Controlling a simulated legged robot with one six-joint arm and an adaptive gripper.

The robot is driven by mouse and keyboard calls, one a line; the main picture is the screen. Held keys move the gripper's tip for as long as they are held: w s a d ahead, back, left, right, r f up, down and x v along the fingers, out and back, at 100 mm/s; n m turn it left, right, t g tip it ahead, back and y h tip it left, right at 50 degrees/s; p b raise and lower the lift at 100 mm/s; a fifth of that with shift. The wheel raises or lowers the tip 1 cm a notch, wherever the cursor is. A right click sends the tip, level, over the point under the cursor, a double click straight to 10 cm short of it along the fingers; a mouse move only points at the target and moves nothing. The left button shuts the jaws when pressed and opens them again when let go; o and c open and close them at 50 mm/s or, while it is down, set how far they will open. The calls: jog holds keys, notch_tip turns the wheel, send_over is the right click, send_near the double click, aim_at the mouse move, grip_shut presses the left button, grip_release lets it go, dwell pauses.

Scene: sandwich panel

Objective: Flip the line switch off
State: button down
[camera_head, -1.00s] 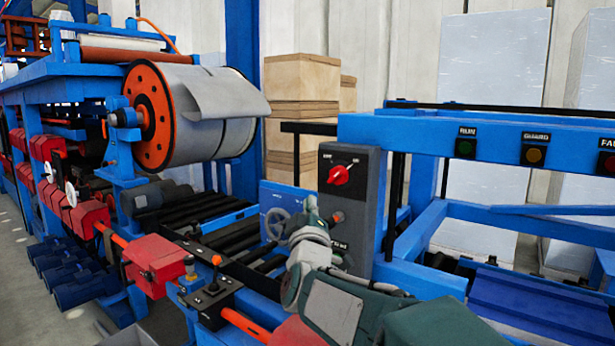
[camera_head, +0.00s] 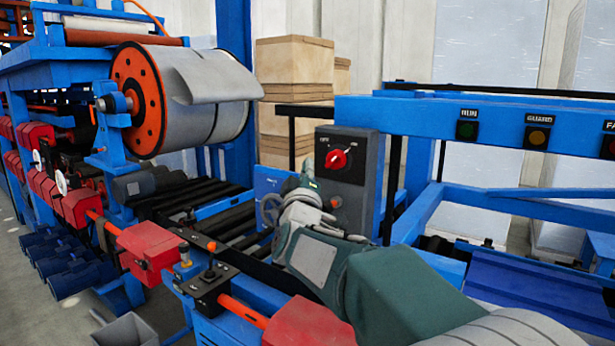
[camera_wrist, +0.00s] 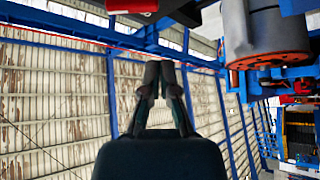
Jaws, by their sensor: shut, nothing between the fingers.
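The line switch is a red rotary knob (camera_head: 336,159) on the front of a dark grey control box (camera_head: 355,185), in the middle of the head view. Small labels sit above the knob at left and right; its pointer appears to lean up and right, toward the right label. My gripper (camera_head: 308,172) points upward just left of the box, apart from the knob as far as I can tell; its fingertips are small there. In the wrist view my gripper (camera_wrist: 160,66) is shut and empty, with its fingertips together. I cannot identify the knob in that view.
A blue frame rail (camera_head: 420,115) with indicator lamps runs right of the box. A large metal roll (camera_head: 205,110) stands at left. A joystick panel (camera_head: 208,283) and red boxes (camera_head: 150,250) lie in front. Wooden crates (camera_head: 293,75) stand behind.

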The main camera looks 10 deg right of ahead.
aim_at(335, 160)
jog(key=x, duration=0.6)
jog(key=shift+s+d+f, duration=0.5)
jog(key=shift+d+f, duration=0.05)
jog(key=shift+f, duration=0.15)
jog(key=shift+s+d+f, duration=0.5)
jog(key=shift+s+f, duration=0.05)
jog(key=shift+f, duration=0.2)
jog(key=shift+d+f+n+y, duration=0.1)
jog(key=shift+n+y, duration=0.8)
jog(key=shift+n, duration=0.2)
